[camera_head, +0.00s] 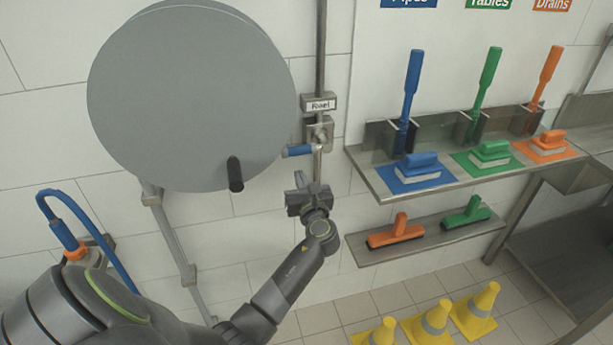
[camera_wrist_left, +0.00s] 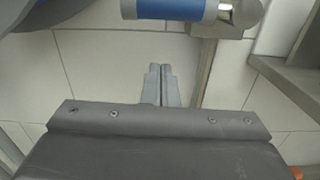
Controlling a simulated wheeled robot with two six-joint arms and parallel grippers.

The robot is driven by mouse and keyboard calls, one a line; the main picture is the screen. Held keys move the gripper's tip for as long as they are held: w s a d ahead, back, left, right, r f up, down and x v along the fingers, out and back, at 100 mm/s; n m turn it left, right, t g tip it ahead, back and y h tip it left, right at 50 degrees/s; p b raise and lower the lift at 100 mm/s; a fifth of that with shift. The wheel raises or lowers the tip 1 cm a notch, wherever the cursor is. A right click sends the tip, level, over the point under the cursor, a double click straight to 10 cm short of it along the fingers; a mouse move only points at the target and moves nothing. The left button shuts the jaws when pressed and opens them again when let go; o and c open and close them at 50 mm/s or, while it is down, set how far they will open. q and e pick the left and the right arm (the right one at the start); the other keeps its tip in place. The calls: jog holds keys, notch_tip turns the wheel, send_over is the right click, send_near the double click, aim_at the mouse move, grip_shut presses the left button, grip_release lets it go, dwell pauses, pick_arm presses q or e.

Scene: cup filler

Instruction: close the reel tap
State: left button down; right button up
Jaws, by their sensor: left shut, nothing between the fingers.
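The reel tap has a blue lever handle (camera_head: 300,151) that sticks out to the left, level, from the pipe under a small "Reel" label (camera_head: 321,105). The blue handle also shows at the top of the left wrist view (camera_wrist_left: 168,8), with its metal end at the right. My left gripper (camera_head: 300,180) is just below the handle in the head view, apart from it. In the left wrist view its fingers (camera_wrist_left: 160,72) are together with nothing between them. My right gripper is not in view.
A large grey hose reel (camera_head: 190,95) with a black knob (camera_head: 235,174) is left of the tap. A steel shelf (camera_head: 372,178) with coloured brushes is on the right. A lower shelf (camera_head: 420,237) holds squeegees. Yellow cones (camera_head: 435,318) stand on the floor.

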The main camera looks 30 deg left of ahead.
pick_arm(q)
jog(key=shift+b+v, duration=0.6)
jog(key=shift+v, duration=4.4)
notch_tip(320, 180, down, 19)
jog(key=s+d+n+g+h, duration=0.1)
jog(key=d+n+h, duration=0.15)
jog(key=h, duration=0.25)
jog(key=s+f+n+g+h, duration=0.25)
jog(key=s+f, duration=0.25)
jog(key=f, duration=0.4)
jog(key=s+f+n+g+h, duration=0.1)
jog(key=s+f+n+h, duration=0.15)
jog(key=s+f, duration=0.4)
jog(key=s+f+n+g+h, duration=0.1)
jog(key=s+f+n+g, duration=0.1)
jog(key=s+f+n, duration=0.4)
jog(key=s+f+n+g+h, duration=0.1)
jog(key=s+f+n, duration=0.6)
jog(key=s, duration=0.9)
jog(key=s+a+f+n+g, duration=0.1)
jog(key=s+f+n+g, duration=0.2)
jog(key=s+f+n, duration=0.3)
jog(key=s+f, duration=0.1)
jog(key=s, duration=0.4)
jog(key=shift+s+h, duration=0.35)
jog(key=shift+h, duration=0.05)
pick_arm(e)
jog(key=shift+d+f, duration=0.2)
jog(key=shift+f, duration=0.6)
